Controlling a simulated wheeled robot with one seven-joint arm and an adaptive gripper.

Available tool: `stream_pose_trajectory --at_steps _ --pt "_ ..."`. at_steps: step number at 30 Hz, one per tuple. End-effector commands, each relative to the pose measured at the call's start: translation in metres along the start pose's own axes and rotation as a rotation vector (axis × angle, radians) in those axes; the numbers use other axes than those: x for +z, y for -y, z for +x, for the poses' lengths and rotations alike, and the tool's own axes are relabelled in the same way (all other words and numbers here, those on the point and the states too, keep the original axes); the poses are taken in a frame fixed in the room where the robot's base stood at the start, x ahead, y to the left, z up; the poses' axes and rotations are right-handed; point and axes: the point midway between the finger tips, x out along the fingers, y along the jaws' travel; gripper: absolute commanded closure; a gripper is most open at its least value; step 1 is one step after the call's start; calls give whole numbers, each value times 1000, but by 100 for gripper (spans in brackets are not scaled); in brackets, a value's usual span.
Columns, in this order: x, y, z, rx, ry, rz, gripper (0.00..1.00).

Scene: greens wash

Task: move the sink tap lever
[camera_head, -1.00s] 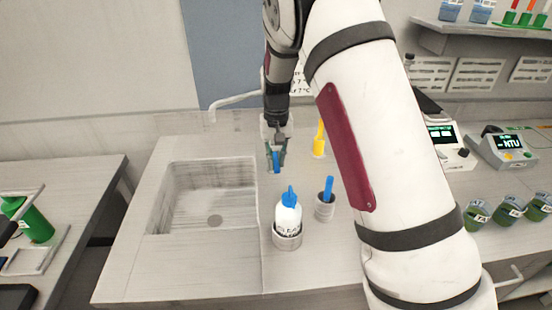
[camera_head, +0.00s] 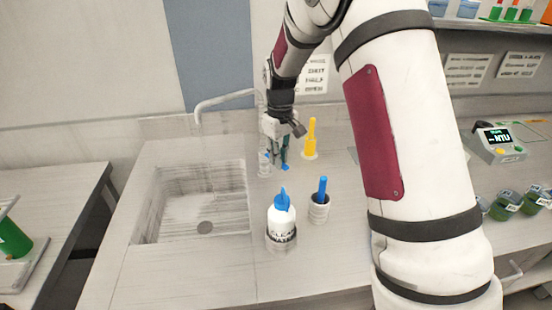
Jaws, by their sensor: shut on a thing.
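The sink tap has a pale curved spout (camera_head: 225,97) reaching left over the basin, and a grey upright body (camera_head: 264,150) at the back right of the sink. My gripper (camera_head: 283,158) is beside the tap body, pointing down and shut on the blue tap lever (camera_head: 286,167). Only the lever's blue end shows below the fingers. The rest of it and the contact are hidden by the fingers and my wrist.
The sink basin (camera_head: 190,210) is empty. A white bottle with a blue top (camera_head: 282,222) stands in front of the gripper. A cup with a blue-handled tool (camera_head: 319,208) and a yellow upright item (camera_head: 311,140) stand close on the right.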

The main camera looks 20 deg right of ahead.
Motion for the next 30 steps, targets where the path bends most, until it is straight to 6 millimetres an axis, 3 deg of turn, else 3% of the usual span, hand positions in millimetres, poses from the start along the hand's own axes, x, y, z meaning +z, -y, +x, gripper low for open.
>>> stream_pose_trajectory --at_steps 17,18,20,30 --pt "0 -3 0 0 0 -38 100" --pt "0 -3 0 0 0 -38 78" --pt "0 -3 0 0 0 -38 65" --pt "0 -3 -2 0 -1 -37 65"
